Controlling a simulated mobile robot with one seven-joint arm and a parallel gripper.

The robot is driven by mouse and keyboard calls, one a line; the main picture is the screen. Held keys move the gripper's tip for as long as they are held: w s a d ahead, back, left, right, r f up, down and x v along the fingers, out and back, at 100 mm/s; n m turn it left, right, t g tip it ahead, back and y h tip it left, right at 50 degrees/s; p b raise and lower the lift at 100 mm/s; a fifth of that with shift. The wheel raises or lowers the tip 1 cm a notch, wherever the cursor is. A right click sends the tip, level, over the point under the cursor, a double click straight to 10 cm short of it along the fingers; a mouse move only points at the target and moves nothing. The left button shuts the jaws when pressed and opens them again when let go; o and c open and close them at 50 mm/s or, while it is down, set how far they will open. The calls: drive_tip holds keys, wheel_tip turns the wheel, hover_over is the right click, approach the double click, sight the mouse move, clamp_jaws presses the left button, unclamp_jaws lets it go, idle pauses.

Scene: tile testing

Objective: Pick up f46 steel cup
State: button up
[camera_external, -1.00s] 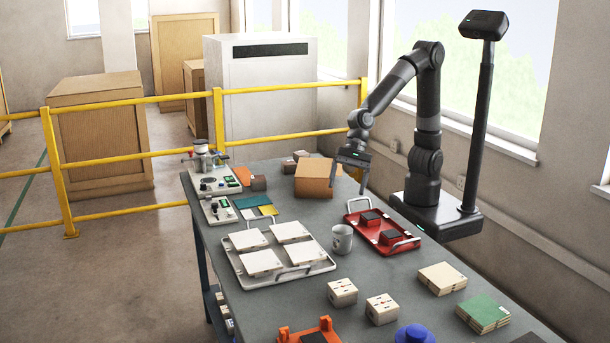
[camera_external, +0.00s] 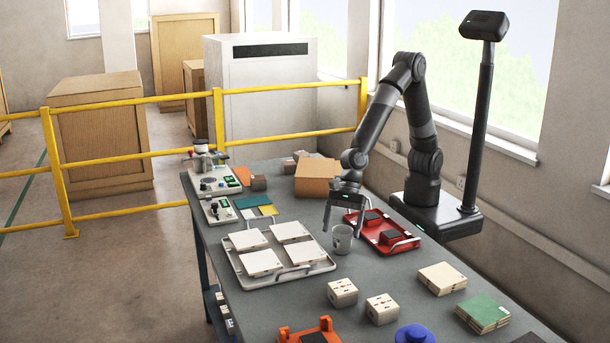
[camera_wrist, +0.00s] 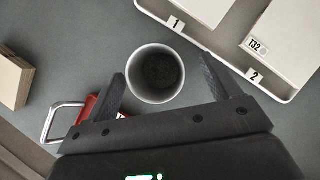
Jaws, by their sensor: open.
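The steel cup (camera_external: 341,241) stands upright on the grey table between the white tray and the red tray. In the wrist view the cup (camera_wrist: 156,73) is seen from above, its round rim and dark inside plain and empty-looking. My gripper (camera_external: 343,218) is just above the cup, pointing down. In the wrist view the two fingers of my gripper (camera_wrist: 160,82) are apart, one on each side of the cup's near part, with gaps between them and the rim. The cup's label cannot be read.
The white tray (camera_external: 238,269) with several white tiles lies just left of the cup. The red tray (camera_external: 378,246) with dark blocks lies close on its right. A cardboard box (camera_external: 317,178) stands behind. Two pale blocks (camera_external: 342,292) sit in front, with bare table between.

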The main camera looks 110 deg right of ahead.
sight(339, 251)
drive_tip(key=x, duration=0.3)
drive_tip(key=shift+s+f, duration=0.25)
drive_tip(key=shift+f, duration=0.2)
drive_tip(key=shift+w+a+f, duration=0.2)
drive_tip(key=shift+a+f, duration=0.1)
drive_tip(key=shift+f, duration=0.15)
drive_tip(key=c, duration=1.1)
